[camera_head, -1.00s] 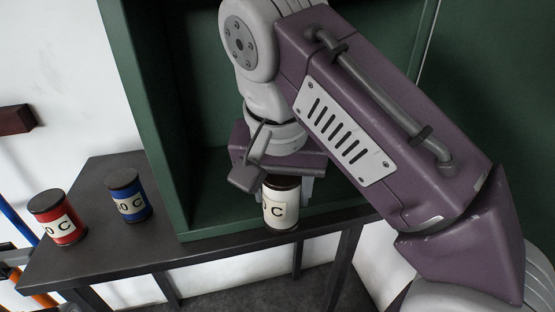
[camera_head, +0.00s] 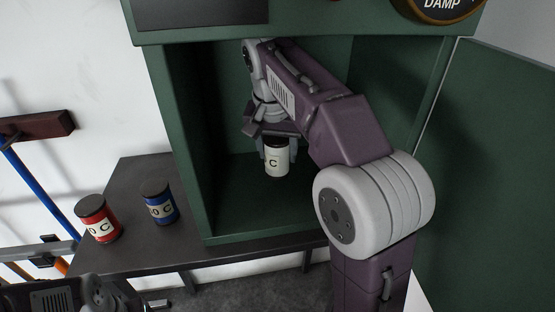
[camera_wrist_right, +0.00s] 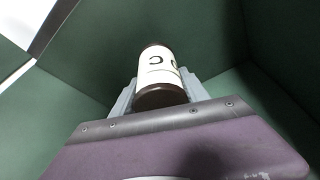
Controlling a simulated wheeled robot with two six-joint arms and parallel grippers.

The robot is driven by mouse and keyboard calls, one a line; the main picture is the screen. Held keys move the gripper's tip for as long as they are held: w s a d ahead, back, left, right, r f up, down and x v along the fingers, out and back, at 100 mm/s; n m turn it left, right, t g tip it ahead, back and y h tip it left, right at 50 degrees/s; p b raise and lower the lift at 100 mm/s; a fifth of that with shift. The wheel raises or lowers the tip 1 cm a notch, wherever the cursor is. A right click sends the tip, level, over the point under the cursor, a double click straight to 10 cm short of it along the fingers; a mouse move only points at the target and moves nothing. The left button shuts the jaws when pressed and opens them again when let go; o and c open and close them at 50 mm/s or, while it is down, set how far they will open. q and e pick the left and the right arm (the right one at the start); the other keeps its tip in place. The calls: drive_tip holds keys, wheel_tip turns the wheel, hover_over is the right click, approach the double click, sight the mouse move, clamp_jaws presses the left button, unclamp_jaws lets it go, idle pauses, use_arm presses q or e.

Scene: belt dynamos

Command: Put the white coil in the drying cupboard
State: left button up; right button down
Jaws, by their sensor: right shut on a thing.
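The white coil (camera_head: 277,160) is a small white cylinder with dark ends and a label with a "C". It is inside the green drying cupboard (camera_head: 198,150), upright, near the middle of its floor; I cannot tell if it touches the floor. My right gripper (camera_head: 275,147) is shut on the coil, reaching in from the front right. In the right wrist view the coil (camera_wrist_right: 158,72) sits between the grey fingers (camera_wrist_right: 157,95).
A red coil (camera_head: 98,219) and a blue coil (camera_head: 159,203) stand on the dark table (camera_head: 130,252) left of the cupboard. The cupboard door (camera_head: 494,180) is open on the right. A "DAMP" sign (camera_head: 440,5) is above. Cupboard floor around the coil is clear.

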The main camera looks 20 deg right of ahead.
sight(277, 163)
drive_tip(key=shift+w, duration=0.15)
wheel_tip(277, 163, down, 4)
drive_tip(key=b, duration=0.2)
drive_tip(key=shift+r+b, duration=0.15)
drive_tip(key=shift+b, duration=0.2)
drive_tip(key=shift+r, duration=0.15)
drive_tip(key=c, duration=0.6)
unclamp_jaws()
